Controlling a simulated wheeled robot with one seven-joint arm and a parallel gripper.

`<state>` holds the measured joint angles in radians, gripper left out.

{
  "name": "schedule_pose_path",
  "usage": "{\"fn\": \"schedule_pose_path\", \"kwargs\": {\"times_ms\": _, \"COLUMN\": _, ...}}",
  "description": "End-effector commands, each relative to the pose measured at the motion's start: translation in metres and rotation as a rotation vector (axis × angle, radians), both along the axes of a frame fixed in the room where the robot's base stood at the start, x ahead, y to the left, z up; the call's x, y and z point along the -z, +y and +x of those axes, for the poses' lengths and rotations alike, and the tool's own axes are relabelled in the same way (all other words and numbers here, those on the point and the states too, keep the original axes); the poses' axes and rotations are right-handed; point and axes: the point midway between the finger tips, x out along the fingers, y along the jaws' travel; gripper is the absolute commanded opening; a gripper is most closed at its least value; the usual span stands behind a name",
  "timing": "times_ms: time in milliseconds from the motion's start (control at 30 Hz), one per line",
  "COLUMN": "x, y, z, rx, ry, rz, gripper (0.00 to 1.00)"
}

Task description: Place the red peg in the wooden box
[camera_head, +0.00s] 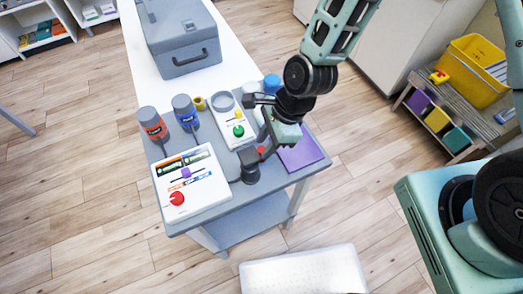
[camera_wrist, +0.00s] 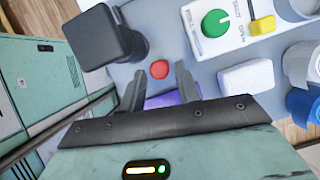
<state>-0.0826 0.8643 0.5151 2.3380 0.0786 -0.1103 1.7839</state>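The red peg (camera_head: 261,150) stands on the grey-blue table near its front right, beside a black block-shaped fixture (camera_head: 249,165). In the wrist view the red peg (camera_wrist: 159,69) shows as a round red top, just beyond and between the fingertips. My gripper (camera_wrist: 160,80) is open, with its two dark fingers apart and nothing between them. In the head view my gripper (camera_head: 268,143) is low over the table, and its fingers are partly hidden by its own body. I cannot make out a wooden box for certain in either view.
A purple mat (camera_head: 305,152) lies beside my gripper. White panels with a green knob (camera_head: 238,131) and a red knob (camera_head: 177,198) are on the table, with bottles (camera_head: 153,127) behind. A grey case (camera_head: 180,35) stands at the back. A yellow crate (camera_head: 465,88) sits on a wooden shelf at right.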

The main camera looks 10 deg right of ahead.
Motion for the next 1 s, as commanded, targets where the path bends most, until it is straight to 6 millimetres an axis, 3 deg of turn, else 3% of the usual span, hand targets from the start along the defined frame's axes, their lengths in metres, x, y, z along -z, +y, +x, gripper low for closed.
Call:
{"fn": "schedule_pose_path", "kwargs": {"times_ms": 200, "x": 0.023, "y": 0.010, "z": -0.003, "rx": -0.001, "ry": 0.002, "rz": 0.000, "gripper": 0.33}}
{"fn": "schedule_pose_path", "kwargs": {"times_ms": 533, "x": 0.029, "y": 0.011, "z": -0.002, "rx": 0.000, "ry": 0.000, "rz": 0.000, "gripper": 0.33}}
{"fn": "schedule_pose_path", "kwargs": {"times_ms": 667, "x": 0.029, "y": 0.011, "z": -0.002, "rx": 0.000, "ry": 0.000, "rz": 0.000, "gripper": 0.00}}
{"fn": "schedule_pose_path", "kwargs": {"times_ms": 1000, "x": 0.028, "y": 0.011, "z": -0.002, "rx": 0.000, "ry": -0.001, "rz": 0.000, "gripper": 0.00}}
